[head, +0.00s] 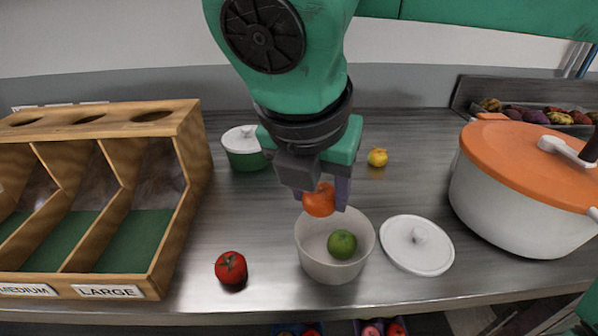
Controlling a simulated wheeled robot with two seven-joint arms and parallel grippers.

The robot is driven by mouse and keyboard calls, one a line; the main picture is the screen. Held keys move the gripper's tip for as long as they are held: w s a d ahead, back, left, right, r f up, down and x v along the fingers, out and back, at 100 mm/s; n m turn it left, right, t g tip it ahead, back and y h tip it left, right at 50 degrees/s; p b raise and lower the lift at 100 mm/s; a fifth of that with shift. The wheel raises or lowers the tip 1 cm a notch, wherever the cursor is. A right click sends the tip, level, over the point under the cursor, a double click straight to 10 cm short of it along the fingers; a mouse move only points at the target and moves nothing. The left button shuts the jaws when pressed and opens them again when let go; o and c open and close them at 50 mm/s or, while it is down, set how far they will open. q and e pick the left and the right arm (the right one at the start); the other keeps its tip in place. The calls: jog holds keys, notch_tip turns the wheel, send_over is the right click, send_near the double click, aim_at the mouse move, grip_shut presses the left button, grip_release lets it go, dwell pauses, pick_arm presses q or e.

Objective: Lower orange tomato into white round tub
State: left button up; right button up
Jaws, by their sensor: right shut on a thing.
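The orange tomato (319,200) is held between the fingers of my right gripper (322,190), which is shut on it. It hangs just above the back rim of the white round tub (310,258). The tub stands open on the counter, and a green tomato (342,244) lies inside it. A round white lid (417,246) with a knob lies flat on the counter just right of the tub. My left gripper is not in view.
A red tomato (231,268) sits left of the tub. A wooden sorting box (190,150) stands at the left. A green lidded pot (243,150) and a yellow fruit (377,157) are behind. A large white pot (500,200) with an orange lid (530,160) stands right.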

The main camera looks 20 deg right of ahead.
aim_at(316, 216)
jog(key=shift+f+b, duration=2.3)
jog(key=shift+f, duration=0.4)
jog(key=shift+s, duration=0.1)
jog(key=o, duration=1.4)
